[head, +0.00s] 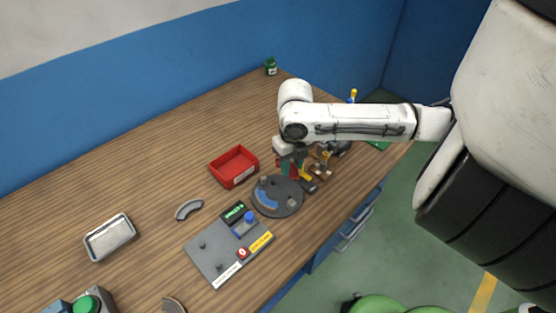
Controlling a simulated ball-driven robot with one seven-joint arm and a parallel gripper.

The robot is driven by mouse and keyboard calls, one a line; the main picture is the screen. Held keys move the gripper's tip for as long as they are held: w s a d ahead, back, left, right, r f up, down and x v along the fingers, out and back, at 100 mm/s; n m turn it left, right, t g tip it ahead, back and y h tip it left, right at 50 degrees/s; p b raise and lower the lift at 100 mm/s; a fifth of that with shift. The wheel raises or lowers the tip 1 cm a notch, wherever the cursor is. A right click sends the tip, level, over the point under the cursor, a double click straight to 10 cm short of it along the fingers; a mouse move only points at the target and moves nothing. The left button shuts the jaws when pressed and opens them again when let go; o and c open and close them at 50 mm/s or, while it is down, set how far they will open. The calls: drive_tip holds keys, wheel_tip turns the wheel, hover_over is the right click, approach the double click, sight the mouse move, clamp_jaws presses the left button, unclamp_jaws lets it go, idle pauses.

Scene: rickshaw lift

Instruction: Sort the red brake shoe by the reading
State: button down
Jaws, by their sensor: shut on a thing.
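My gripper (292,168) is above the right edge of a round dark plate (290,206). It is shut on a small red piece, which I take to be the red brake shoe (285,168); the fingers hide most of it. A blue arc-shaped piece (265,198) lies on the plate. A gauge board (208,252) has a green-lit display (234,212), a blue knob, a red button and yellow and white labels; the reading is too small to make out. A red bin (225,179) with a white label stands behind the plate, to the left of my gripper.
A grey arc-shaped piece (188,209) and a brownish one (173,305) lie on the wooden table. A metal tray (109,237) is at left, a green button box (87,303) at front left. Small parts (321,168) crowd the space right of my gripper. A green jar (271,67) stands at the back.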

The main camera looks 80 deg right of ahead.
sight(290, 187)
drive_tip(key=shift+f+b, duration=2.5)
drive_tip(key=shift+f, duration=0.7)
drive_tip(key=shift+f, duration=0.45)
drive_tip(key=c, duration=0.8)
unclamp_jaws()
drive_tip(key=shift+o, duration=0.6)
drive_tip(key=shift+s+d, duration=0.15)
drive_tip(key=shift+d, duration=0.15)
drive_tip(key=c, duration=0.3)
